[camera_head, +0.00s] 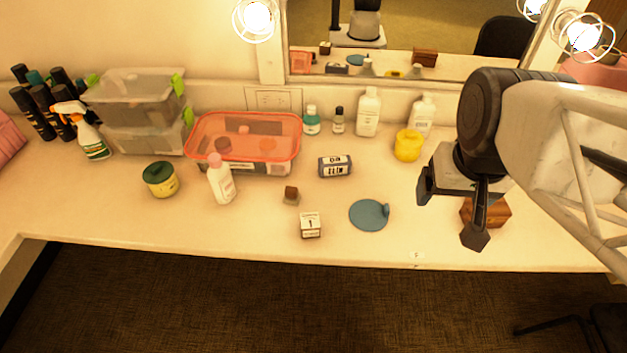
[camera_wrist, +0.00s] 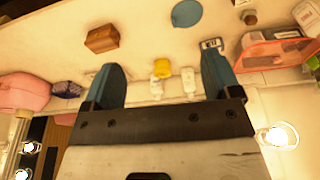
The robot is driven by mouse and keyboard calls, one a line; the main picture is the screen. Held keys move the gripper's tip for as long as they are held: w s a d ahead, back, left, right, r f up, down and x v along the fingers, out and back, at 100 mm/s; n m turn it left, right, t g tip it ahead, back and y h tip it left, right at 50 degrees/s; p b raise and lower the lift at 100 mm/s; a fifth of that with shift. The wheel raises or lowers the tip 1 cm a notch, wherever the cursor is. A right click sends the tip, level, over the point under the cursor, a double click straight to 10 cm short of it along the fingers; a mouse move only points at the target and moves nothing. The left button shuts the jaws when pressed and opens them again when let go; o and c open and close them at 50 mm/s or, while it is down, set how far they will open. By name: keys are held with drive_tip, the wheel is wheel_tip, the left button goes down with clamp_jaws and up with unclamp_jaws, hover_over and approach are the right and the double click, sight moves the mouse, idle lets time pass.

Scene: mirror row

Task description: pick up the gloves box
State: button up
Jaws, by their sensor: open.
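A small dark-and-white printed box (camera_head: 335,166) lies on the counter right of the red-lidded bin; it looks most like the gloves box, but I cannot read its label surely. In the wrist view the box (camera_wrist: 211,44) shows just beyond the right finger's tip. A smaller white-and-black box (camera_head: 310,225) stands near the counter's front edge. My gripper (camera_head: 450,212) is open and empty, above the right part of the counter, right of both boxes and apart from them. In the wrist view its two blue-looking fingers (camera_wrist: 160,65) are spread wide.
A blue round disc (camera_head: 369,215) and a small brown block (camera_head: 291,195) lie near the boxes. A wooden box (camera_head: 486,212) sits by my gripper. White bottles (camera_head: 368,112) and a yellow jar (camera_head: 408,145) stand behind. The red-lidded bin (camera_head: 243,136) is at left. The mirror repeats some items.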

drive_tip(key=w+a+f+m+g+y, duration=0.3)
drive_tip(key=w+a+f+m+y, duration=0.15)
drive_tip(key=f, duration=0.35)
drive_tip(key=w+a+f+m+g+y, duration=0.3)
drive_tip(key=w+a+f, duration=0.2)
drive_tip(key=a+f, duration=0.15)
drive_tip(key=m+t+y, duration=0.1)
drive_tip(key=m+y, duration=0.5)
drive_tip(key=m, duration=0.2)
approach(310, 223)
drive_tip(key=shift+w+a+f, duration=0.2)
drive_tip(key=shift+a+f, duration=0.3)
drive_tip(key=shift+a, duration=0.05)
drive_tip(key=shift+w+a+f, duration=0.25)
drive_tip(key=shift+a+f, duration=0.25)
drive_tip(key=shift+a, duration=0.1)
drive_tip(key=shift+x, duration=1.25)
drive_tip(key=shift+x, duration=2.6)
drive_tip(key=shift+s, duration=0.15)
